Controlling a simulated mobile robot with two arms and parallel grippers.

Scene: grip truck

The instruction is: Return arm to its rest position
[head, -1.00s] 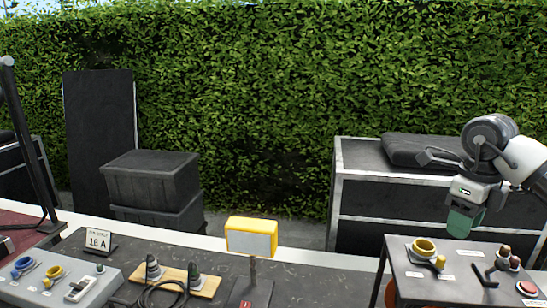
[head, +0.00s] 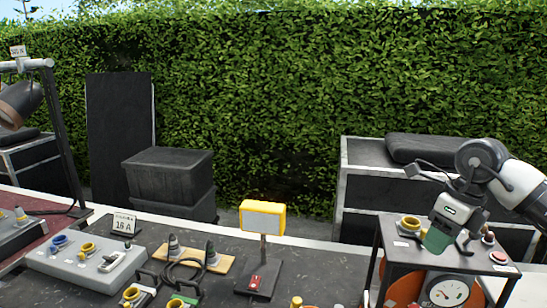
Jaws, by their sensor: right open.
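My right arm comes in from the right edge in the head view, with white and dark grey links. Its gripper (head: 446,241) points down over the small dark side table (head: 405,250) and is open. One finger has a green pad. No object shows between the fingers. The gripper hides part of the table top, and I cannot tell its exact height above it. My left arm and left gripper are not in view.
A yellow lamp (head: 262,217) stands on the dark main table (head: 330,275). A grey panel (head: 85,264) and a plug board (head: 190,256) lie to the left. Black cases (head: 167,178) stand behind.

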